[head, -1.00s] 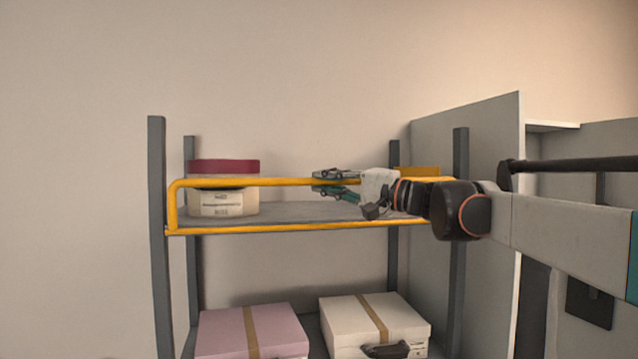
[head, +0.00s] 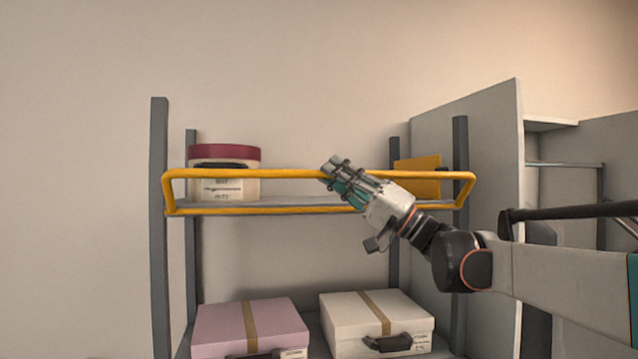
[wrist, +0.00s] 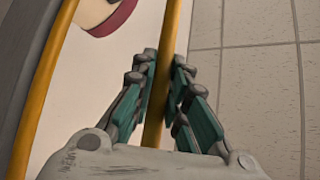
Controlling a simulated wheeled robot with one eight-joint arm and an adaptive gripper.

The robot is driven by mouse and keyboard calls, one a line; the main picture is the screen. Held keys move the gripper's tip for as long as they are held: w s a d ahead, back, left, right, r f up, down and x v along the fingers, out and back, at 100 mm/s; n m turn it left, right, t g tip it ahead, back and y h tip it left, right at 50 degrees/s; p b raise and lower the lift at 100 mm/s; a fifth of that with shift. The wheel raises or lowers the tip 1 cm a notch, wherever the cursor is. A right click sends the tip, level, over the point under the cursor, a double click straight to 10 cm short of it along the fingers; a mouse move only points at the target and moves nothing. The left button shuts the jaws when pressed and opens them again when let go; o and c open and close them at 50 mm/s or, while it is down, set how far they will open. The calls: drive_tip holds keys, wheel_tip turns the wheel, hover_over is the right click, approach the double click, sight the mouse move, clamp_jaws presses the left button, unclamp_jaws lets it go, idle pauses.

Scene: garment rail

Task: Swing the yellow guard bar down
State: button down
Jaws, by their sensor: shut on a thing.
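The yellow guard bar (head: 270,173) is a loop of yellow tube along the front of the upper shelf. Its top rail runs level across the shelf front, and its lower rail (head: 270,211) lies along the shelf edge. My gripper (head: 330,172) reaches in from the right, tilted up to the left, with its fingers at the middle of the top rail. In the wrist view the bar (wrist: 158,115) passes between the two fingers (wrist: 165,75), which are shut on it. Part of the lower rail is hidden behind my gripper.
A round cream box with a dark red lid (head: 224,175) and an orange-yellow box (head: 418,177) stand on the upper shelf (head: 300,204). A pink case (head: 225,328) and a cream case (head: 345,318) lie below. Grey posts (head: 160,230) and a grey panel (head: 490,150) flank the space.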

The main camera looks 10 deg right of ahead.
drive_tip(key=s+f+n+g+y+b, duration=0.3)
drive_tip(key=f+n+g+y+b, duration=0.1)
drive_tip(key=n, duration=0.5)
drive_tip(key=shift+f+g+y, duration=0.4)
drive_tip(key=shift+f+g, duration=0.3)
drive_tip(key=shift+g, duration=0.4)
drive_tip(key=shift+s+f, duration=0.1)
drive_tip(key=c, duration=1.6)
unclamp_jaws()
drive_tip(key=shift+o, duration=0.2)
drive_tip(key=v, duration=1.2)
drive_tip(key=shift+c, duration=0.4)
